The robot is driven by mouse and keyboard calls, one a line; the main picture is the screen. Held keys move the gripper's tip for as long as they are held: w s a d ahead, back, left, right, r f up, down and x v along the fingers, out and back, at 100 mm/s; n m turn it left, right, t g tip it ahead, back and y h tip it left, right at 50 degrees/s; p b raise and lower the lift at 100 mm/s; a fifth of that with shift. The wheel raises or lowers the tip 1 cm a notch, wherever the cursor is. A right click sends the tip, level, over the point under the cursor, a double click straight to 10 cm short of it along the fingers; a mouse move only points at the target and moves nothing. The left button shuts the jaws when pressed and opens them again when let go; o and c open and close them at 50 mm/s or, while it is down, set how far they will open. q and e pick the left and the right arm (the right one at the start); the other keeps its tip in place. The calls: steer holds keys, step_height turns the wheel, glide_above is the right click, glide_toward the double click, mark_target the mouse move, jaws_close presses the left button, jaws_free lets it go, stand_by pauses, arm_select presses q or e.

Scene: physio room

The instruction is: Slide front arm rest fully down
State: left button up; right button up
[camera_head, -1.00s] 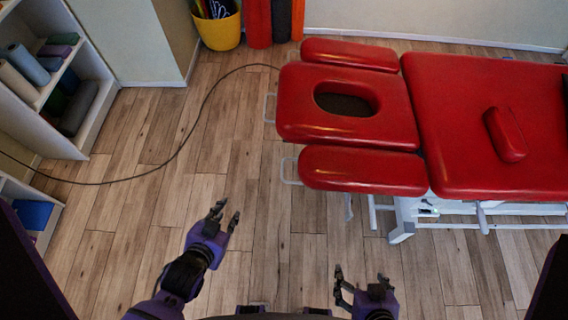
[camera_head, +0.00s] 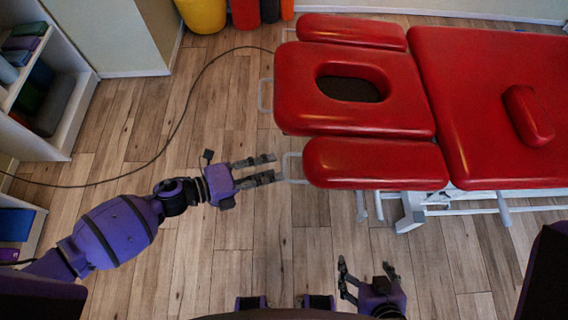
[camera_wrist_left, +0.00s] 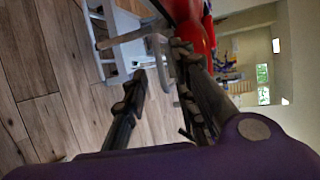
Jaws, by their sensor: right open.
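The front arm rest (camera_head: 375,163) is the near red pad beside the head section of the red treatment table, level with it in the head view. Its white loop handle (camera_head: 291,168) sticks out at its left end. My left gripper (camera_head: 276,168) is open, its fingertips at the handle. In the left wrist view the handle (camera_wrist_left: 158,48) shows between the parted fingertips; contact cannot be told. My right gripper (camera_head: 365,266) is open and empty over the floor, below the arm rest in the picture.
White table legs (camera_head: 412,210) stand below. A black cable (camera_head: 180,130) crosses the floor. Shelves (camera_head: 65,120) stand at left. The floor left of the table is otherwise clear.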

mark_target(284, 166)
arm_select(q)
steer(key=x, duration=0.5)
steer(key=shift+w+d, duration=0.1)
steer(key=shift+w, duration=0.05)
jaws_close()
steer(key=shift+f, duration=0.1)
